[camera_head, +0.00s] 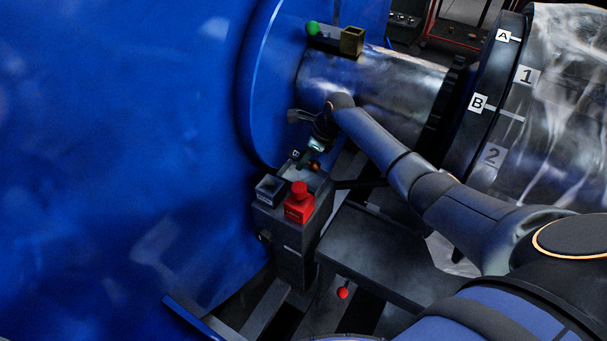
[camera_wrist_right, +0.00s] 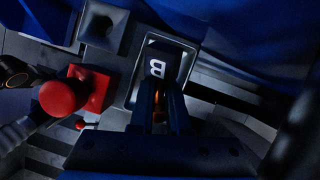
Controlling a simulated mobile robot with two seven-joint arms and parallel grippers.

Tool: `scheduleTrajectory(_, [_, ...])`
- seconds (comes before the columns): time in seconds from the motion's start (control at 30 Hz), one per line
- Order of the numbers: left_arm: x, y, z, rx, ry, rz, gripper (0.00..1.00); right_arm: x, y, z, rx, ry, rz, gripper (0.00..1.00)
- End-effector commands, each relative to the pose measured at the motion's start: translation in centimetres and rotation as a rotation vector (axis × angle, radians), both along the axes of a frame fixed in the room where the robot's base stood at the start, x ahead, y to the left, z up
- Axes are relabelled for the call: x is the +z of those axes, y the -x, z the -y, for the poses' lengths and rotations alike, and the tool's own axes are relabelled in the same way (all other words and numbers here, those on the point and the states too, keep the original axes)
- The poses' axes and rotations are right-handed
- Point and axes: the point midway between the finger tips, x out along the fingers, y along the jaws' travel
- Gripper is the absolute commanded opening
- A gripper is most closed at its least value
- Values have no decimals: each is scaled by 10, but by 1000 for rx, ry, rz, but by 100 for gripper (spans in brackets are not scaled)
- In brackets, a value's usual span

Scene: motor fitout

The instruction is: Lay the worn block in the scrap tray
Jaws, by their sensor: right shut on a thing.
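My right gripper (camera_head: 308,158) is shut on a dark block (camera_wrist_right: 160,64) with a white letter B on its face; a small copper-coloured part shows between the fingers. The block also shows small in the head view (camera_head: 295,154). I cannot tell wear on it. A grey, light-rimmed tray (camera_wrist_right: 133,88) lies beneath the block in the wrist view, and the block appears within its outline. I cannot tell whether it touches the tray floor. My left gripper is not in view.
A red block with a knob (camera_head: 299,204) and a dark open box (camera_head: 269,190) stand beside the tray on a grey stand. A large blue housing (camera_head: 130,150) fills the left. A metal shaft (camera_head: 390,85) lies behind my arm, with a brass-coloured box (camera_head: 352,40) above it.

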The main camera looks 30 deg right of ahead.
Motion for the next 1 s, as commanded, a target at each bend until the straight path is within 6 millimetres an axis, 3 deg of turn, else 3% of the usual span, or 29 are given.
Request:
scheduleTrajectory(0.4, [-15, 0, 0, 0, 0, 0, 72, -50, 0, 0, 2, 1, 1, 0])
scheduleTrajectory(0.83, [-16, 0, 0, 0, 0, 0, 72, -56, 0, -1, 2, -1, 2, 0])
scheduleTrajectory(0.87, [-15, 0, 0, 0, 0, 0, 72, -55, 0, 0, 3, 0, 2, 18])
scheduleTrajectory(1.0, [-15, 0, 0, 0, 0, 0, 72, -55, 0, 0, 3, 1, 1, 33])
